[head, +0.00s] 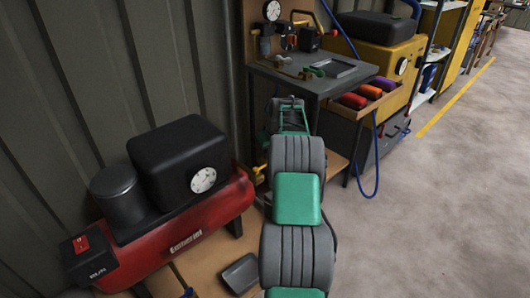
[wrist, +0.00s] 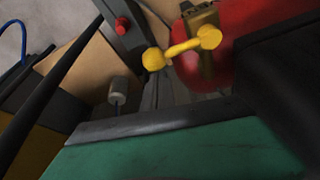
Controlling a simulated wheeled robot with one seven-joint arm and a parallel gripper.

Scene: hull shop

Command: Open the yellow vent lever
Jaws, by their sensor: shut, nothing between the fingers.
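The yellow vent lever (wrist: 182,49) is a short bar with a round knob at each end. In the wrist view it lies across the upper middle, at a brass-coloured valve body (wrist: 201,18) in front of the rounded end of a red tank (wrist: 235,25). In the head view a small yellow part of it (head: 259,170) shows just left of my arm, at the tank's right end. My gripper (wrist: 158,88) is shut and empty, below the lever in the wrist view. Its fingers are dark and blurred there, so I cannot tell whether they touch the lever. My arm hides the gripper in the head view.
The red compressor (head: 185,225) stands on the left against a ribbed wall. A grey workbench (head: 325,75) with tools and a gauge is ahead, with an orange-lined bin (head: 360,100) beside it. A blue hose (head: 374,160) hangs at the right. Open concrete floor (head: 440,200) lies right.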

